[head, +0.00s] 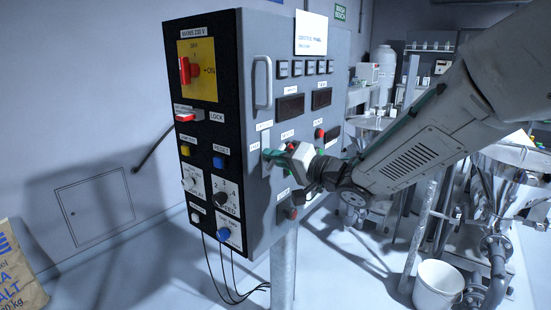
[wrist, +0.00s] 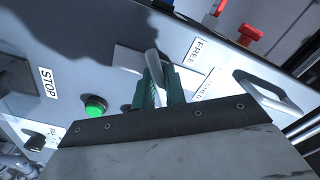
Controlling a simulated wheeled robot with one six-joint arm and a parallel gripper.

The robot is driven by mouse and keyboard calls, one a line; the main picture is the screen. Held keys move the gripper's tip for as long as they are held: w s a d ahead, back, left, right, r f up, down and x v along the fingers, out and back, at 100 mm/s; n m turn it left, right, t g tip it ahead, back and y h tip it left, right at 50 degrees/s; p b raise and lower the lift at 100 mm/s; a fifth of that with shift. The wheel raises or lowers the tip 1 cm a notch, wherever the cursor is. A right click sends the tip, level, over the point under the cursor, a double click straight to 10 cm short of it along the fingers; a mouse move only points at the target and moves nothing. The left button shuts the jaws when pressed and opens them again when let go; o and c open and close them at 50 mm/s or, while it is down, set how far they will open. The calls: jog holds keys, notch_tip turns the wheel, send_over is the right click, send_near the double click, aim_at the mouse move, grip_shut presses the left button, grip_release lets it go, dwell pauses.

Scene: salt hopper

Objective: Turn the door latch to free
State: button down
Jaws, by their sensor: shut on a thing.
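The door latch is a light grey lever (wrist: 152,62) on a pale plate (wrist: 126,59) fixed to the grey cabinet door. My gripper (wrist: 160,88) has its two green fingers shut on this lever, which runs up out of the jaws. A FREE label (wrist: 197,50) sits right of the lever, and a second label (wrist: 207,86) lies partly behind my gripper. In the head view my gripper (head: 271,155) is at the latch plate (head: 265,139) on the door's left side; the lever itself is hidden there.
The control cabinet (head: 300,60) stands on a post. A door handle (head: 262,82) is above the latch; it also shows in the wrist view (wrist: 272,100). A green button (wrist: 95,106) is close to the latch. A red switch (head: 190,70) is on the side panel.

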jog(key=m, duration=0.6)
jog(key=shift+m, duration=0.3)
dwell(0.5)
jog(key=c, duration=1.5)
grip_release()
jog(key=shift+o, duration=0.2)
jog(key=v, duration=0.7)
jog(key=shift+s+d, duration=0.2)
jog(key=shift+d, duration=0.15)
